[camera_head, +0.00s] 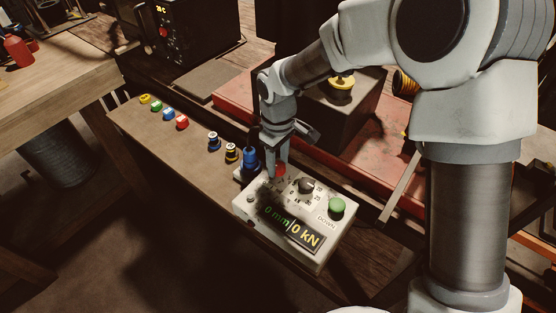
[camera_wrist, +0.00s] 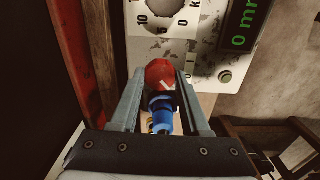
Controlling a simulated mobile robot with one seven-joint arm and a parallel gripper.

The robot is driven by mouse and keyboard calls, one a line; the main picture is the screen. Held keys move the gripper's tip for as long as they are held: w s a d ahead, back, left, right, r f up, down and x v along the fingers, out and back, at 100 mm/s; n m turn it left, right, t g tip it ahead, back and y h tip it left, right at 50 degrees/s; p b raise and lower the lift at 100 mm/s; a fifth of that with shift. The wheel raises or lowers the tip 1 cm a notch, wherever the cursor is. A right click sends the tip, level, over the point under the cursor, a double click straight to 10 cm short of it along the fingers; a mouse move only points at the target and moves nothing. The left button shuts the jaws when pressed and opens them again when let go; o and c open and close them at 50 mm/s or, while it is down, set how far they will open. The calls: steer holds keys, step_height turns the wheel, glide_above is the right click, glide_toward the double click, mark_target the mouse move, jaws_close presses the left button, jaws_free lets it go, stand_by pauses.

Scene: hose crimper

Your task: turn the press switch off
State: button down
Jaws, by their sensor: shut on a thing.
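The press switch is a red knob (camera_head: 281,170) at the upper left of the pale control box (camera_head: 243,207). In the wrist view the red knob (camera_wrist: 160,74) has a short white line, tilted in the picture. My gripper (camera_head: 278,166) points down over it. In the wrist view my gripper (camera_wrist: 161,78) has a finger on each side of the knob and is shut on it. The lit display (camera_head: 290,227) reads 0 mm and 0 kN. The fingers hide part of the markings around the knob.
A blue cylinder (camera_head: 250,160) stands close beside the box, near my gripper. Several small coloured pieces line the bench (camera_head: 140,122). A dark press block (camera_head: 350,105) stands behind.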

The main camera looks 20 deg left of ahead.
mark_target(279, 165)
steer(key=shift+n, duration=0.3)
steer(key=shift+c, duration=1.9)
jaws_free()
step_height(279, 165, up, 18)
steer(key=shift+f+p, duration=0.25)
steer(key=shift+p, duration=0.15)
steer(key=s+d+r+m+t, duration=0.1)
steer(key=s+d+r+m, duration=0.15)
steer(key=d, duration=0.55)
steer(key=s+d+r+m+t, duration=0.2)
steer(key=d+m, duration=0.2)
steer(key=d, duration=0.5)
steer(key=s+d+r+m+t, duration=0.1)
steer(key=s+d+r+m, duration=0.25)
steer(key=d, duration=0.45)
steer(key=s+d+f+m+t, duration=0.1)
steer(key=s+d+f+m, duration=0.1)
steer(key=s+d+m, duration=0.3)
steer(key=shift+s+d+f+t, duration=0.35)
steer(key=shift+s+d, duration=0.1)
steer(key=shift+d, duration=0.6)
